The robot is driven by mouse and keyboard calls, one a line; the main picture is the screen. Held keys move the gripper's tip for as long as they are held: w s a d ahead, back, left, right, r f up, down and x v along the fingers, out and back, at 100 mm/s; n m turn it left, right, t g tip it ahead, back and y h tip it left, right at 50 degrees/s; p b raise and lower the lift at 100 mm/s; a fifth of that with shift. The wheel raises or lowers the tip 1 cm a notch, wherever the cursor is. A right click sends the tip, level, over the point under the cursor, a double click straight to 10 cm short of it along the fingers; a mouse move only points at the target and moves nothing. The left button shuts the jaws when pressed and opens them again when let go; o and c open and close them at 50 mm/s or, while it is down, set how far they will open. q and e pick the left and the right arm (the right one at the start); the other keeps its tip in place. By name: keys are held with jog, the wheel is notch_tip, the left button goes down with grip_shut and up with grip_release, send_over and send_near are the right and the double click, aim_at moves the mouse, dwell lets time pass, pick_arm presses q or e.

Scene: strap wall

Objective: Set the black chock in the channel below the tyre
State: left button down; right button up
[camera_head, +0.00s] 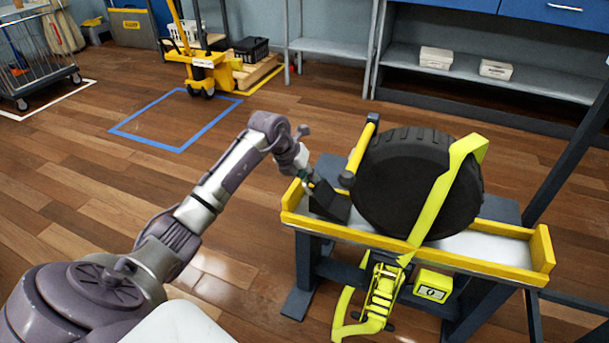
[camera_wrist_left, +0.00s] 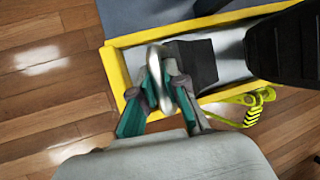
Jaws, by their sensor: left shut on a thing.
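The black chock (camera_head: 330,203) is over the left end of the yellow-edged channel (camera_head: 485,264), left of the tyre (camera_head: 405,185). Its sloped side faces the tyre. My left gripper (camera_head: 309,184) is shut on the chock from its left side. In the left wrist view, the fingers (camera_wrist_left: 165,88) close at the near side of the chock (camera_wrist_left: 200,62), inside the yellow rim (camera_wrist_left: 116,70). A gap of pale channel floor shows between chock and tyre (camera_wrist_left: 285,48). I cannot tell whether the chock's base touches the floor. My right gripper is out of view.
A yellow-green strap (camera_head: 440,198) crosses the tyre to a ratchet (camera_head: 383,290) at the front. A yellow-and-dark bar (camera_head: 361,150) stands close behind the chock. A yellow box (camera_head: 433,285) hangs below the channel. The wooden floor left of the stand is clear.

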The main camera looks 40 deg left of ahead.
aim_at(320, 187)
pick_arm(q)
jog(key=shift+d+f, duration=0.2)
jog(key=shift+d, duration=0.05)
jog(key=shift+w+d+f+b, duration=0.25)
jog(key=shift+d+f+b, duration=0.6)
jog(key=shift+d, duration=0.05)
jog(key=shift+d+r, duration=0.1)
jog(key=shift+d, duration=0.05)
jog(key=shift+d+f+p, duration=0.3)
jog(key=shift+d+p, duration=0.05)
jog(key=shift+d, duration=0.1)
jog(key=c, duration=1.1)
grip_release()
jog(key=shift+w, duration=0.15)
